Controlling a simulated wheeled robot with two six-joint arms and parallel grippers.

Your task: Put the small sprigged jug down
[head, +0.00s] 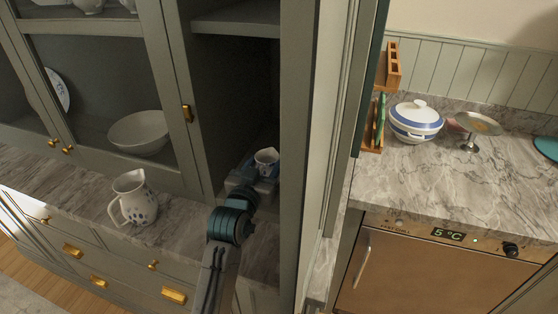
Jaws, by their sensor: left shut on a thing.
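The small sprigged jug (267,156) is white with dark marks and shows small inside the open section of the grey-green cupboard (237,95). My left gripper (262,170) reaches into this section and is shut on the small jug, which looks upright. The gripper hides the jug's lower part, so I cannot tell whether its base touches the surface beneath. My right gripper is not in view.
A larger white jug with blue sprigs (134,199) stands on the marble counter (75,190) to the left. A bowl (139,135) sits behind the cupboard's glass door. The cupboard's side post (297,150) is close right of my gripper.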

